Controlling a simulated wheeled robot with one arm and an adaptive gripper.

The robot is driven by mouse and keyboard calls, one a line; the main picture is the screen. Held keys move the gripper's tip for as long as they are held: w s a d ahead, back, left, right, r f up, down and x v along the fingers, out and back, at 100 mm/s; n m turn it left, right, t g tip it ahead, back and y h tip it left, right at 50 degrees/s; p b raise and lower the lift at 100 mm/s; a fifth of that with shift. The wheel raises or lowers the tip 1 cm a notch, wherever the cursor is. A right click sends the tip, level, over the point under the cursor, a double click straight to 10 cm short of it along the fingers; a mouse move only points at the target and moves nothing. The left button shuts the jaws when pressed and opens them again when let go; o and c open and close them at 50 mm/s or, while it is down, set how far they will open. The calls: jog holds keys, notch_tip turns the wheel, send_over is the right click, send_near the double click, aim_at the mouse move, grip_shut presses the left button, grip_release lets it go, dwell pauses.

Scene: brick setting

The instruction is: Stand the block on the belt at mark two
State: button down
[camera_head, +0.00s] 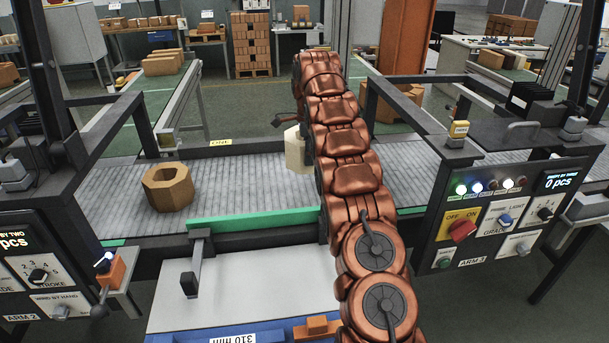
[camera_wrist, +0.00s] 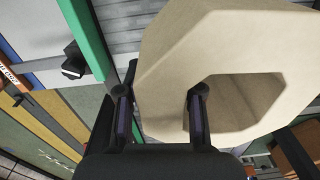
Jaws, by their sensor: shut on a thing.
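The cream block (camera_wrist: 185,60) fills the upper part of the wrist view and has a large angular opening. My gripper (camera_wrist: 160,98) is shut on its wall, one finger outside and one at the opening. In the head view the block (camera_head: 296,152) shows as a pale piece beside my arm, partly hidden by it, over the belt. Whether it touches the belt (camera_head: 245,183) cannot be told. A small yellow tag (camera_head: 220,143), seemingly reading "ONE", sits on the belt's far edge. No mark two is readable; my arm covers part of that edge.
A tan hollow block (camera_head: 168,187) stands on the belt at left. A green strip (camera_head: 255,217) runs along the near edge. Control panels (camera_head: 490,215) flank the belt, and a white table (camera_head: 235,285) lies in front. The belt between the tan block and my arm is clear.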

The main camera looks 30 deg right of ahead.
jog(key=shift+f+p, duration=1.3)
jog(key=shift+f, duration=3.4)
jog(key=shift+f, duration=0.1)
jog(key=c, duration=0.7)
grip_release()
jog(key=shift+f, duration=0.1)
jog(key=shift+c, duration=0.2)
notch_tip(320, 180, up, 9)
jog(key=b, duration=0.2)
jog(key=shift+a+b, duration=0.1)
jog(key=shift+b, duration=0.3)
jog(key=shift+s+r, duration=0.15)
jog(key=shift+r, duration=1.35)
